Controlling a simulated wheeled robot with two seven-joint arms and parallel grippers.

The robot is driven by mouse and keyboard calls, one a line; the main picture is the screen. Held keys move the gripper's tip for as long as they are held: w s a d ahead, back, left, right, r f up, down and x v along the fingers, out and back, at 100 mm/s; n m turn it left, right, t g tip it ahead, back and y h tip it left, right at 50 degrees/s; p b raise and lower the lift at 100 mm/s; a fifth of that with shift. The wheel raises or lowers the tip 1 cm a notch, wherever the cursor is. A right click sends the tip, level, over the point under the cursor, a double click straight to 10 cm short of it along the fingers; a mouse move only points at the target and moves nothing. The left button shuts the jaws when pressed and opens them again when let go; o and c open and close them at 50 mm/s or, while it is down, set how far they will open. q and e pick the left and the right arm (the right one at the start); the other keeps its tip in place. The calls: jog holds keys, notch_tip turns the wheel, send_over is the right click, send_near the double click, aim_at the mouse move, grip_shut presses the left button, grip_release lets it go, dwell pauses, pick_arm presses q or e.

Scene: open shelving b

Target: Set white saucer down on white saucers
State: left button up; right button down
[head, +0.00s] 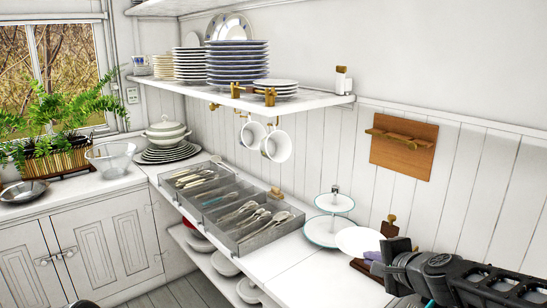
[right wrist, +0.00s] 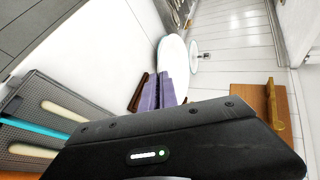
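The white saucer (head: 358,240) is at the left tip of my right gripper (head: 388,245), above the counter in the head view. Its right edge meets the fingers, which look shut on it. The right wrist view shows the dark gripper body (right wrist: 180,140), which hides the fingertips and the saucer. A short stack of white saucers (head: 275,86) sits on the upper shelf (head: 312,102), near its right end and partly behind a small wooden holder. My left gripper is not in view; only a small dark shape shows at the bottom left edge.
Tall stacks of blue-rimmed plates (head: 237,62) and white dishes (head: 188,65) stand left of the saucers. Mugs (head: 276,146) hang under the shelf. A two-tier stand (head: 322,232) and cutlery tray (head: 262,235) are on the counter. Purple items (right wrist: 165,90) stand near the gripper.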

jog(key=shift+d+f+m+h, duration=0.25)
jog(key=shift+f+m+h, duration=0.15)
jog(key=shift+f+h, duration=0.35)
jog(key=shift+f, duration=0.1)
jog(key=s+a+f+m, duration=0.1)
jog(key=s+a+f, duration=0.1)
jog(key=f, duration=0.2)
jog(key=s+a+f+h, duration=0.1)
jog(key=s+a+f, duration=0.1)
jog(key=f, duration=0.3)
jog(key=shift+s+f+m+t, duration=0.2)
jog(key=shift+s+m+t, duration=0.15)
jog(key=shift+s, duration=0.4)
jog(key=shift+h, duration=0.25)
jog(key=shift+s+r, duration=0.1)
jog(key=shift+s, duration=0.95)
jog(key=shift+w, duration=0.1)
